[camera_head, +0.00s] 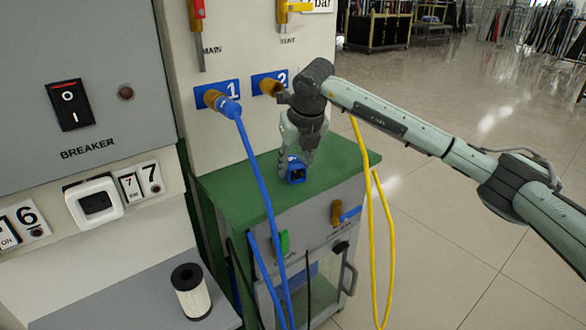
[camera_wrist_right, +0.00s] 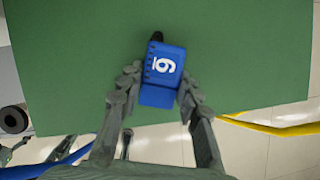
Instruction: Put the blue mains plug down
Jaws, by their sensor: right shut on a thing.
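The blue mains plug (camera_head: 296,172) is between the fingers of my right gripper (camera_head: 297,158), over the green cabinet top (camera_head: 225,187). In the right wrist view the plug (camera_wrist_right: 163,66) shows a white underlined numeral on its blue face. The fingers of my right gripper (camera_wrist_right: 160,80) press on it from both sides. The plug is at or just above the green surface; I cannot tell whether it touches. My left gripper does not show in the head view.
Blue (camera_head: 253,165) and yellow (camera_head: 363,165) hoses hang in front of the cabinet. A white wall socket (camera_head: 95,202) is at the left, above a grey shelf with a dark-capped white cylinder (camera_head: 190,292). Green surface is bare around the plug.

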